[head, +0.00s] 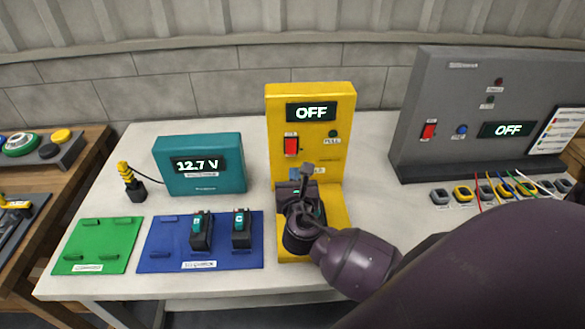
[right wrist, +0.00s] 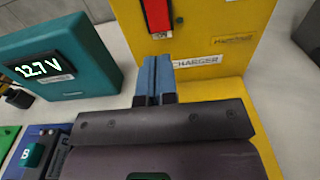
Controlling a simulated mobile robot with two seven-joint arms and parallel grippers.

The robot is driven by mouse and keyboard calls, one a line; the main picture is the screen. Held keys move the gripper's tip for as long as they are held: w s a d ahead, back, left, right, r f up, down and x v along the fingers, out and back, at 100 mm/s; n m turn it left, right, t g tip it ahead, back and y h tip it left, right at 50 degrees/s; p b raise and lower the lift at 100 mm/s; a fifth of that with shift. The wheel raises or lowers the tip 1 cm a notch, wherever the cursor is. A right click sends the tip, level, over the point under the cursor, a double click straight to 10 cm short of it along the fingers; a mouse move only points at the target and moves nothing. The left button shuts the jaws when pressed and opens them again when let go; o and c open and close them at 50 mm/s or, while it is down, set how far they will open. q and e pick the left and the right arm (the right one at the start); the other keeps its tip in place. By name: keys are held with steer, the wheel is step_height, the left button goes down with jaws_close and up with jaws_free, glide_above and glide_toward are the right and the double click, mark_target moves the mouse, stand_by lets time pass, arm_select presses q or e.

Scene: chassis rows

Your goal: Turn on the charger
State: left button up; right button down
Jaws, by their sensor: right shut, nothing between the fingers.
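The yellow charger (head: 345,130) stands upright at the middle of the table, its display reading OFF. A red rocker switch (head: 291,146) sits on its front, below the display. My right gripper (head: 306,170) is shut and empty in front of the charger's lower part, below and slightly right of the switch. In the right wrist view the closed fingertips (right wrist: 155,62) point toward the charger face (right wrist: 225,40), under the red switch (right wrist: 157,15). A battery shape shows behind my wrist on the charger base, mostly hidden. My left gripper is not in view.
A teal voltmeter (head: 225,182) reading 12.7 V and a black-yellow probe (head: 130,180) stand left. Batteries B (head: 201,231) and C (head: 241,230) stand on a blue mat (head: 165,245). A green mat (head: 120,235) is empty. A grey panel (head: 420,100) with cable connectors stands right.

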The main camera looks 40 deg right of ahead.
steer(key=v, duration=0.6)
steer(key=shift+s, duration=0.3)
steer(key=shift+a, duration=0.15)
